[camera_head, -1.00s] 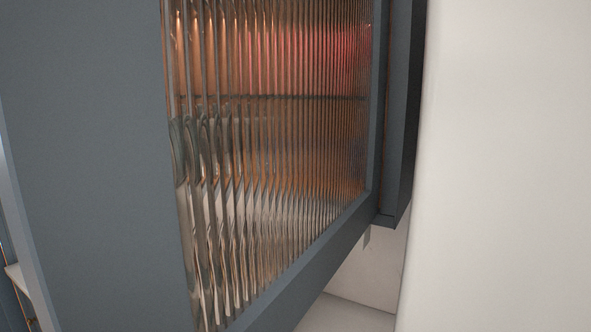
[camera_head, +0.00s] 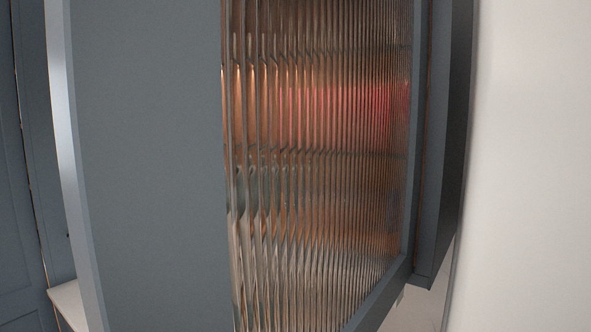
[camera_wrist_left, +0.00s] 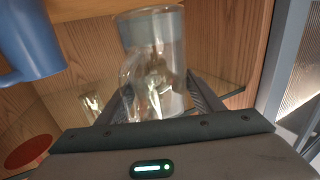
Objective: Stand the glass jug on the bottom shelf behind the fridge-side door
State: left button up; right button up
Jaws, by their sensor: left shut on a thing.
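The glass jug (camera_wrist_left: 151,62) is clear, with a grey-blue band at its far end in the left wrist view. It stands between the two fingers of my left gripper (camera_wrist_left: 158,98), which is shut on it inside a wood-lined cupboard. Whether the jug touches a shelf I cannot tell. A grey-blue door (camera_head: 145,165) with a ribbed glass pane (camera_head: 320,160) stands open and fills most of the head view. It hides my left gripper and the jug there; only blurred shapes show through the ribs. My right gripper is in neither view.
A blue mug (camera_wrist_left: 32,42) is close to the left of the jug in the wrist view. A glass shelf (camera_wrist_left: 232,101) and a reddish-brown round thing (camera_wrist_left: 28,152) also show there.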

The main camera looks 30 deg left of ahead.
pick_arm(q)
jog(key=p+x, duration=0.1)
jog(key=x, duration=0.3)
jog(key=shift+w+a, duration=0.1)
jog(key=shift+w, duration=0.05)
notch_tip(320, 180, down, 2)
jog(key=p, duration=0.3)
jog(key=shift+f, duration=0.65)
jog(key=shift+f, duration=0.2)
jog(key=o, duration=1.6)
